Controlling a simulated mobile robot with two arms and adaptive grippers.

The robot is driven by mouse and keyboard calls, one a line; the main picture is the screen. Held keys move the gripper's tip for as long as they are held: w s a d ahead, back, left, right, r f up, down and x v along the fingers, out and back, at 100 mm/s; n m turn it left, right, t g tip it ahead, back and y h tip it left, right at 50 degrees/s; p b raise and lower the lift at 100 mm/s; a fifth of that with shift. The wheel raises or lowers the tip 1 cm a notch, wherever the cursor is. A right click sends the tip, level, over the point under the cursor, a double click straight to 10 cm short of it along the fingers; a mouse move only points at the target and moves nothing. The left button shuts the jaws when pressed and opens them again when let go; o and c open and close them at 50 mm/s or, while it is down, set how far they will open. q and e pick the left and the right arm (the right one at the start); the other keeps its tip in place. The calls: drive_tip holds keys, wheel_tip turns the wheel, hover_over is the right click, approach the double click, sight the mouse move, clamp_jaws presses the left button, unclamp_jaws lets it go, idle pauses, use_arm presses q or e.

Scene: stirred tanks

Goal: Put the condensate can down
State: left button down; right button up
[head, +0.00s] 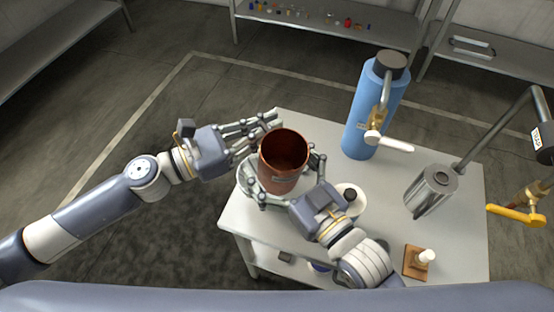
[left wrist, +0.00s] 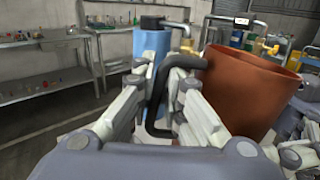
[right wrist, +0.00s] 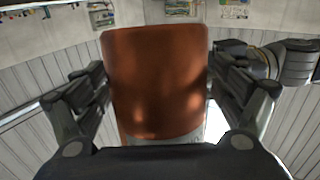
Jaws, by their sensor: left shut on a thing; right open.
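The condensate can (head: 284,165) is an open-topped copper-brown can, upright at the left side of the grey table (head: 300,125). My left gripper (head: 258,125) is shut on its black handle, which shows between the fingers in the left wrist view (left wrist: 158,92). The can's wall (left wrist: 235,95) is right of those fingers. My right gripper (head: 287,182) is open, with a finger on each side of the can. In the right wrist view the can (right wrist: 157,82) fills the space between the fingers. I cannot tell whether the can's bottom touches anything.
A pale round thing (head: 244,178) is partly hidden beneath the can. A blue cylinder (head: 365,115) with a valve stands behind. A grey metal cylinder (head: 432,192), a yellow-handled valve (head: 515,214) and a small brown block (head: 417,262) are on the right. Mid-table has bare room.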

drive_tip(key=shift+c, duration=0.6)
drive_tip(key=c, duration=1.1)
use_arm(q)
drive_tip(key=c, duration=1.6)
unclamp_jaws()
use_arm(e)
drive_tip(key=shift+r, duration=0.1)
use_arm(q)
drive_tip(key=shift+o, duration=0.6)
drive_tip(key=shift+s+d, duration=0.1)
drive_tip(key=shift+s, duration=0.05)
use_arm(e)
drive_tip(key=shift+c, duration=1.2)
use_arm(q)
drive_tip(key=shift+s, duration=0.1)
